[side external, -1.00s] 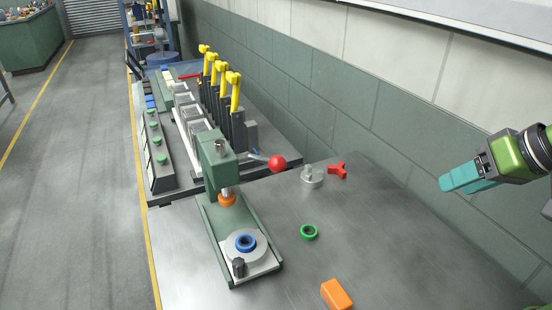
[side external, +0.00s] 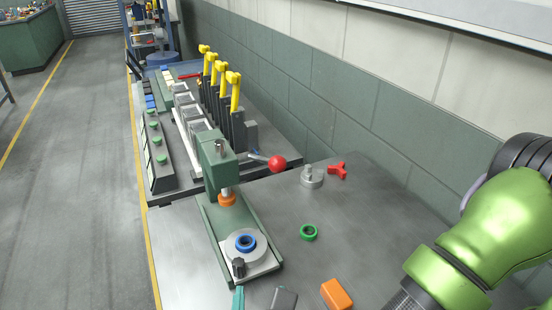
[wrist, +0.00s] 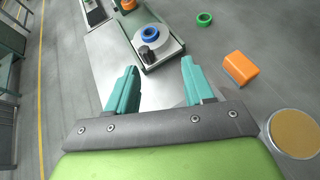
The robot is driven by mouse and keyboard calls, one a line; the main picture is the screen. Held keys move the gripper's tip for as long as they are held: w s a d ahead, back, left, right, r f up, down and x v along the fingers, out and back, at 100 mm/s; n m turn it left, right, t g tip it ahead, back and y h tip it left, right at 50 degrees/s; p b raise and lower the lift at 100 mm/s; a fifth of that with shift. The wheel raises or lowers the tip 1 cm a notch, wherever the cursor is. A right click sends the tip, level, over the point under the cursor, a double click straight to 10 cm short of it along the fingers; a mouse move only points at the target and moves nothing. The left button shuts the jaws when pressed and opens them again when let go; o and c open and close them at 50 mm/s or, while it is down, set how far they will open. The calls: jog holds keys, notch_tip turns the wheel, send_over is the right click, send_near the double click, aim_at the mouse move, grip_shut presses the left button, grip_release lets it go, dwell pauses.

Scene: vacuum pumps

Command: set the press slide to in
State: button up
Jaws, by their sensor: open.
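The press (side external: 218,165) is a green frame with a red-balled lever (side external: 277,163) and an orange ram tip (side external: 227,199). Its slide (side external: 262,262) is a light plate with a round seat, a blue ring (side external: 245,242) and a black knob (side external: 238,267). The slide sits at the near end of the green base, out from under the ram. The wrist view also shows the slide (wrist: 170,46) and knob (wrist: 148,56) ahead of my fingers. My gripper (wrist: 157,88) has teal fingers, open and empty, just short of the knob. In the side view its fingertips (side external: 262,299) show at the bottom edge.
An orange block (side external: 336,294) lies right of the fingers. A green ring (side external: 309,232), a metal puck with a stem (side external: 312,177) and a red three-armed piece (side external: 338,170) lie on the bench. Several yellow-handled levers (side external: 218,72) stand behind the press.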

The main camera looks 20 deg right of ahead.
jog(key=s+a+f+n+y, duration=0.1)
jog(key=s+a+f+n, duration=0.1)
jog(key=s+a, duration=0.1)
jog(key=t, duration=0.1)
send_near(239, 268)
jog(key=x, duration=0.9)
jog(key=shift+w+f, duration=0.1)
jog(key=shift+w, duration=0.25)
grip_shut()
